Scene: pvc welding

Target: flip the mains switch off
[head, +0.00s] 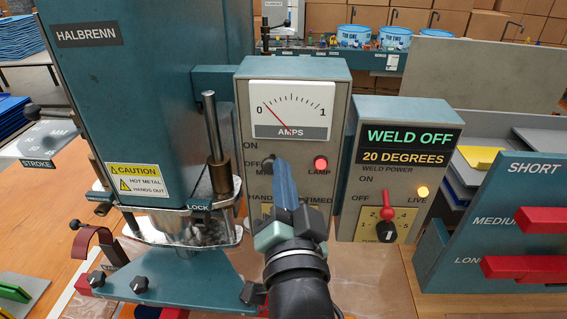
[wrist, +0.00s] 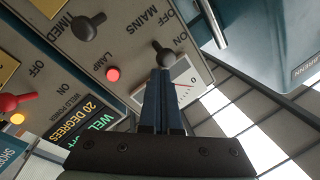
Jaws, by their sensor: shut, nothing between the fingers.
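The mains switch is a small dark toggle on the grey box under the amps meter (head: 292,108). In the head view its dark tip (head: 267,161) shows just left of my fingertips, with "ON" printed above it. In the wrist view the toggle (wrist: 165,54) stands between the "ON" and "OFF" marks, right at my fingertips; I cannot tell whether they touch. Which way it is thrown is unclear. My gripper (head: 281,166) is shut and empty, its blue fingers (wrist: 163,74) together, hiding part of the panel. The red lamp (head: 320,163) beside it glows.
At right is the weld power box (head: 410,110), reading "WELD OFF", with a red switch (head: 387,206) and lit live lamp (head: 422,191).

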